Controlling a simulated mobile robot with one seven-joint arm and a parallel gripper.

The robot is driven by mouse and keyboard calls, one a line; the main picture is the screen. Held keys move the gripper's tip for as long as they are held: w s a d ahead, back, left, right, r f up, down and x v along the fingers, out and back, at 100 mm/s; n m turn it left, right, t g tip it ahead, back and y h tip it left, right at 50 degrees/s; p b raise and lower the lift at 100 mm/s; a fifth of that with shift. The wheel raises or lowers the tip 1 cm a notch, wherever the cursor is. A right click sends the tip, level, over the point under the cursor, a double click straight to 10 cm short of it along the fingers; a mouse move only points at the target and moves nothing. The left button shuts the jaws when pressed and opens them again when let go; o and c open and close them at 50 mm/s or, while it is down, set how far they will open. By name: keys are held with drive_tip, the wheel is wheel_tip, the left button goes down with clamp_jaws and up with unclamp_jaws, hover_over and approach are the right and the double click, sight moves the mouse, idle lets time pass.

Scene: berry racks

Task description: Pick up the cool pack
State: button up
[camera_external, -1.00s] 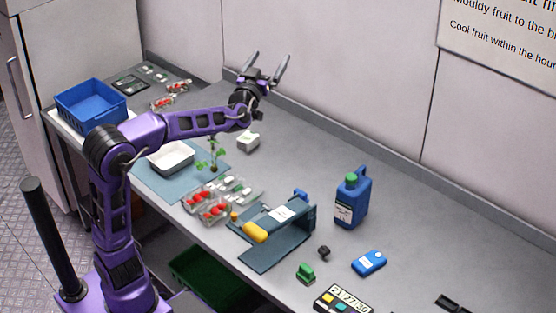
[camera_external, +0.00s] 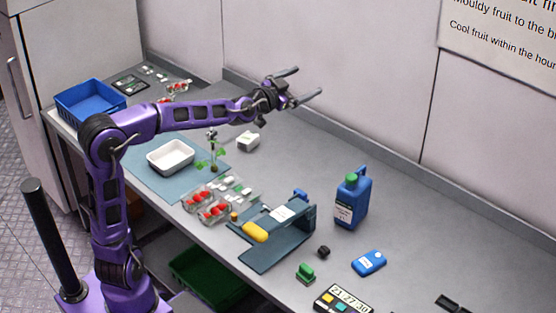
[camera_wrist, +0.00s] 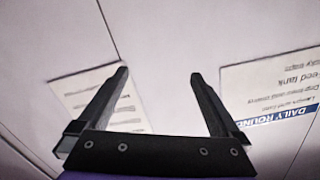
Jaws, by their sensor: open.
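A small blue block with a white label, which looks like the cool pack (camera_external: 369,263), lies flat on the grey bench at the lower right of the external view. My gripper (camera_external: 308,81) is raised above the back of the bench, well up and left of the blue block. Its two fingers point to the right, toward the wall, open with nothing between them. In the wrist view the open fingers (camera_wrist: 159,74) face only the pale wall and its posters; the blue block does not show there.
A blue jug with a green cap (camera_external: 352,199) stands between my gripper and the blue block. A blue-grey stand (camera_external: 290,238), green block (camera_external: 305,272), dark knob (camera_external: 323,252) and timer (camera_external: 344,299) are nearby. Berry punnets (camera_external: 207,204) and a white tray (camera_external: 171,157) lie left.

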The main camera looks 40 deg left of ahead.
drive_tip(key=d+f+m+g+h, duration=0.45)
drive_tip(key=d+f+m, duration=0.45)
drive_tip(key=d+f, duration=0.3)
drive_tip(key=m+g+y+p, duration=0.2)
drive_tip(key=m+g+y, duration=0.1)
drive_tip(key=m, duration=1.3)
approach(371, 255)
drive_tip(key=a, duration=0.3)
drive_tip(key=s+a, duration=0.1)
drive_tip(key=shift+s+a+f, duration=0.1)
drive_tip(key=shift+a+f, duration=0.1)
drive_tip(key=shift+f, duration=0.1)
drive_tip(key=s+m, duration=0.1)
drive_tip(key=s+m+t, duration=0.1)
drive_tip(key=s+f+m, duration=0.1)
drive_tip(key=m, duration=0.1)
drive_tip(key=shift+d+t, duration=0.35)
drive_tip(key=s+m, duration=0.1)
drive_tip(key=s+r+m+t+h, duration=0.1)
drive_tip(key=m, duration=0.1)
drive_tip(key=s+d+m+p, duration=0.1)
drive_tip(key=shift+s+r+m+t, duration=0.1)
drive_tip(key=shift+r+m+t, duration=0.1)
drive_tip(key=shift+m+t, duration=0.15)
drive_tip(key=shift+s+d+r+m+h, duration=0.15)
drive_tip(key=shift+s+m+h, duration=0.1)
drive_tip(key=shift+m, duration=0.2)
drive_tip(key=b+x, duration=0.1)
drive_tip(key=x, duration=1.6)
drive_tip(key=shift+w+d, duration=0.15)
